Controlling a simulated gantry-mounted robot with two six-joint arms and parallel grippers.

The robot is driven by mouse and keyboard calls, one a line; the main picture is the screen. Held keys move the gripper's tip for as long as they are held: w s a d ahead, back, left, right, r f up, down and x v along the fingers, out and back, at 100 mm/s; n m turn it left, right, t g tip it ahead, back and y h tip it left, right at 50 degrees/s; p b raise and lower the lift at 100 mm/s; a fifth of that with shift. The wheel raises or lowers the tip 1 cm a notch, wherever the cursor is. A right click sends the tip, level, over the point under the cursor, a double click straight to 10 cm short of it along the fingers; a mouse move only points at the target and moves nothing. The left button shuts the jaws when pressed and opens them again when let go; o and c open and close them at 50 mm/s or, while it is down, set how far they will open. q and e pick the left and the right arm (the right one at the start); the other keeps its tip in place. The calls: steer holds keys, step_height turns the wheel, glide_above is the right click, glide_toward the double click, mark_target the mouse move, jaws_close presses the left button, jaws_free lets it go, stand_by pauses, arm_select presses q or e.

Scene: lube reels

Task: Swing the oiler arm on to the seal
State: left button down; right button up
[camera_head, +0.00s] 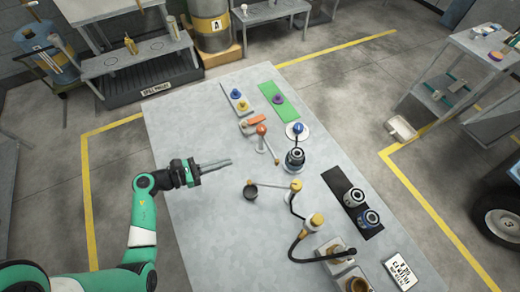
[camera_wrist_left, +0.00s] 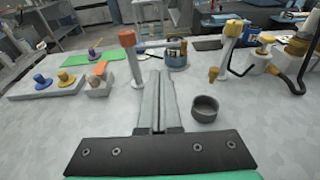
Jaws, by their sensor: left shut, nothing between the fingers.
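My left gripper (camera_head: 230,162) is shut and empty, left of the fixtures in the head view. Its closed fingers also show in the left wrist view (camera_wrist_left: 155,76). A yellow-topped post (camera_head: 297,185) carries a thin arm, apparently the oiler arm, reaching left toward a small dark cup (camera_head: 250,191). In the wrist view its yellow nozzle (camera_wrist_left: 213,74) hangs above the cup (camera_wrist_left: 204,109), right of my fingers. A dark round unit (camera_head: 295,158), perhaps the seal, stands behind the post. An orange-topped post (camera_head: 261,129) has a bar reaching toward that unit. My right gripper is out of view.
A black mat (camera_head: 336,181) bears two round parts on the right. A green mat (camera_head: 266,91) and a grey block (camera_head: 230,90) with blue and yellow knobs lie behind. The left tabletop is clear.

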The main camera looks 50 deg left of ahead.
arm_select(q)
steer(key=b+x, duration=0.2)
steer(key=x, duration=1.1)
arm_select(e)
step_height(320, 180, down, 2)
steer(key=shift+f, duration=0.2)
arm_select(q)
steer(key=shift+w, duration=0.1)
